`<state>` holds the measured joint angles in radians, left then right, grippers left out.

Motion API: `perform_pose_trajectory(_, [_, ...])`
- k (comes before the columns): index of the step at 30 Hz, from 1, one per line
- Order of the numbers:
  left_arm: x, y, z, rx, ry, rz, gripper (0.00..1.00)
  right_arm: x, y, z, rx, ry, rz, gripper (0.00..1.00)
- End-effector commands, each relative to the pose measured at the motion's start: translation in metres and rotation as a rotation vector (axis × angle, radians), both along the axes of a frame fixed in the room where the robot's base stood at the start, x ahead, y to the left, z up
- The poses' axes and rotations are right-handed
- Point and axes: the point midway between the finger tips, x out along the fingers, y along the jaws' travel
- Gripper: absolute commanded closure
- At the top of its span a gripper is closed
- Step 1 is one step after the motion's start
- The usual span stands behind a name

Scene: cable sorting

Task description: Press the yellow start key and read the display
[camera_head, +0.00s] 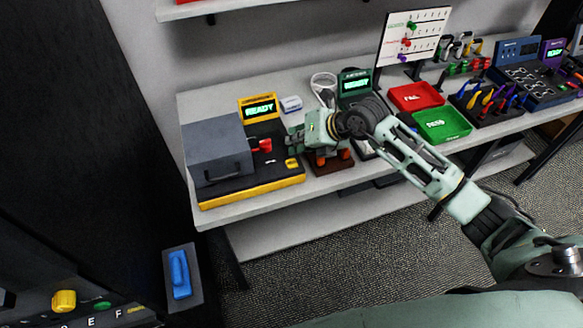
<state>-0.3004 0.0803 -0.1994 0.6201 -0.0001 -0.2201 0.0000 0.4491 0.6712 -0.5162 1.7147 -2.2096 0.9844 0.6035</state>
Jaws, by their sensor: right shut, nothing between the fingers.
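A yellow-edged test unit (250,186) stands at the left end of the bench, with a grey box (218,150) on it. A small yellow key (291,164) sits near its right front corner. Its yellow-framed display (259,107) stands behind and reads READY in green. My right gripper (291,140) is shut and empty, just above and behind the yellow key. Whether it touches anything is too small to tell. My left gripper is not in view.
A second display (355,85) also reads READY. Red (416,96) and green (442,124) trays stand to the right, beside a rack of coloured tools (488,104). A red connector (262,145) is close to my right gripper. A dark panel (90,130) fills the left.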

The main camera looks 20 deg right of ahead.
Motion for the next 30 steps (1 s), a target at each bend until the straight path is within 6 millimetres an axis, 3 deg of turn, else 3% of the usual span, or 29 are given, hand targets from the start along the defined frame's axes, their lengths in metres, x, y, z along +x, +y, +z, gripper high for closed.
perform_pose_trajectory(1, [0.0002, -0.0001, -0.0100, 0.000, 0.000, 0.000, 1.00, 0.0000, 0.0000, -0.0117, 0.000, 0.000, 0.000, 1.00])
perform_pose_trajectory(6, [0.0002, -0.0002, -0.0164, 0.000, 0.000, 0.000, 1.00, 0.0004, -0.0001, -0.0208, 0.000, -0.001, -0.001, 1.00])
perform_pose_trajectory(30, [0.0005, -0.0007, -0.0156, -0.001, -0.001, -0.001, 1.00, 0.0002, -0.0002, -0.0204, 0.000, -0.001, -0.001, 1.00])
